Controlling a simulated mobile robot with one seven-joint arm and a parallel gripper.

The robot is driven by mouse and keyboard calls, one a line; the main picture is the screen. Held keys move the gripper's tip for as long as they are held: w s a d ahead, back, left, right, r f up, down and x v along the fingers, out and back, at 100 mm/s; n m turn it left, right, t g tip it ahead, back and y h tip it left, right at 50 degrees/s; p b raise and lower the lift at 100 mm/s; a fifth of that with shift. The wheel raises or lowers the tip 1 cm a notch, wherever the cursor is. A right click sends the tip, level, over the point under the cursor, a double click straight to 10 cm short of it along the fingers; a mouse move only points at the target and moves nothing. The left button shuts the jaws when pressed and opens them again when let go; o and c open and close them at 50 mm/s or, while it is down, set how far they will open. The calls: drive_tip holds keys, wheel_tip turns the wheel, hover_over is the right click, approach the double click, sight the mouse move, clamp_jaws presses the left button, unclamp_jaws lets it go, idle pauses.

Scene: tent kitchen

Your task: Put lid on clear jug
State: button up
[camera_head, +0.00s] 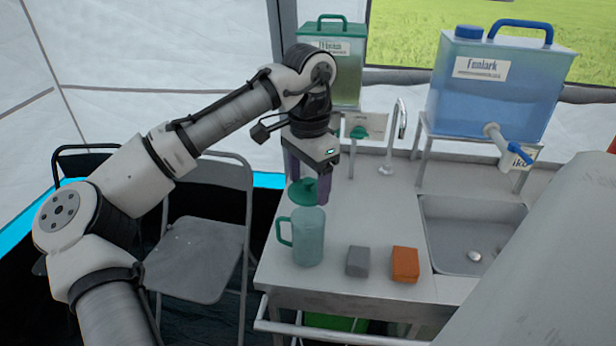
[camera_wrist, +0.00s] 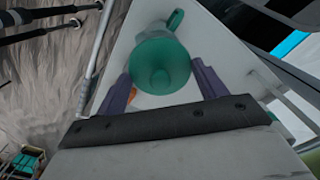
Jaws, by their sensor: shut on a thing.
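The clear jug (camera_head: 309,246) is bluish and see-through with a green handle on its left; it stands upright near the left edge of the counter. The green lid (camera_head: 301,192) is at the jug's top in the head view, slightly left of its middle. My gripper (camera_head: 307,188) points down and is shut on the lid. In the wrist view the round lid (camera_wrist: 160,64) is between the purple fingers of my gripper (camera_wrist: 163,86) and hides most of the jug. The jug's handle (camera_wrist: 176,19) shows beyond it. I cannot tell whether lid and rim touch.
A grey block (camera_head: 358,262) and an orange block (camera_head: 404,264) lie right of the jug. The sink (camera_head: 474,235) is farther right, below a blue water container (camera_head: 495,85). A green container (camera_head: 335,70) and a tap (camera_head: 393,140) stand behind. A folding chair (camera_head: 200,245) is left.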

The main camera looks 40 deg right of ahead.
drive_tip(key=shift+f+b, duration=1.95)
drive_tip(key=shift+f, duration=1)
drive_tip(key=shift+r+p, duration=0.1)
drive_tip(key=shift+p, duration=0.55)
drive_tip(key=shift+p, duration=0.9)
idle(0.4)
drive_tip(key=shift+f, duration=0.2)
drive_tip(key=o, duration=1)
drive_tip(key=shift+o, duration=0.6)
